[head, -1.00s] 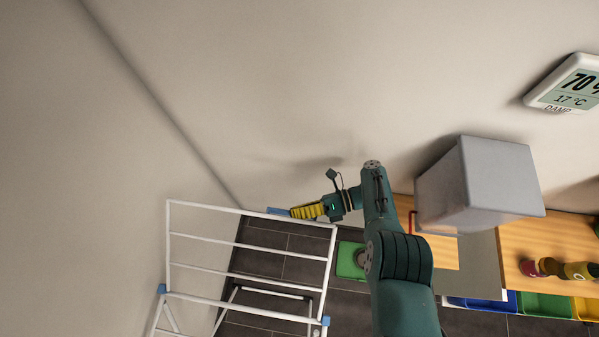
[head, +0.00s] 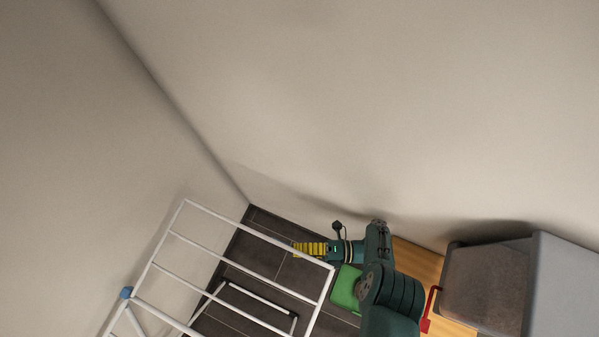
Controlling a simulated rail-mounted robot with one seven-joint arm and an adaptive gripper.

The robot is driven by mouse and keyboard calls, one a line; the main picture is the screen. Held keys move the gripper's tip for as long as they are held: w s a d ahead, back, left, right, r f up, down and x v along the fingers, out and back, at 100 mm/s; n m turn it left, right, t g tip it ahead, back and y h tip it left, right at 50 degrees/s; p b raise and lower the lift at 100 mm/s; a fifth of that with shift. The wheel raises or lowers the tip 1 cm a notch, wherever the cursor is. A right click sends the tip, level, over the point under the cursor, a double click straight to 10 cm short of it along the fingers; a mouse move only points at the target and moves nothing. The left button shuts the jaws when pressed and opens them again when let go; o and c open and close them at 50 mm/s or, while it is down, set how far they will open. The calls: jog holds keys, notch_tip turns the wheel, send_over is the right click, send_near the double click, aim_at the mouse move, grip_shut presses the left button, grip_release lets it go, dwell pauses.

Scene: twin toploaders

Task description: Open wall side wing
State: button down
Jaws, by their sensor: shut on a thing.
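The white drying rack's wing (head: 225,218) is a frame with several parallel bars at the lower left, beside the corner where the two walls meet. A blue joint (head: 126,292) shows where it meets the rest of the rack. My gripper (head: 297,249), with yellow ribbed fingers, reaches left to the wing's outer bar and is shut on it. The fingertips are small in the picture and the exact grip is hard to see. The lower part of the rack is cut off by the picture edge.
Bare walls stand close behind the rack and my arm. Dark floor tiles (head: 245,245) show through the bars. A green object (head: 346,288) is partly behind my arm. A grey box-shaped thing (head: 490,283), a red handle (head: 431,312) and a wooden surface (head: 415,262) are at the right.

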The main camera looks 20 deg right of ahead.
jog(key=shift+s+a, duration=0.15)
jog(key=shift+s, duration=0.05)
jog(key=c, duration=1.3)
grip_release()
jog(key=shift+w, duration=0.1)
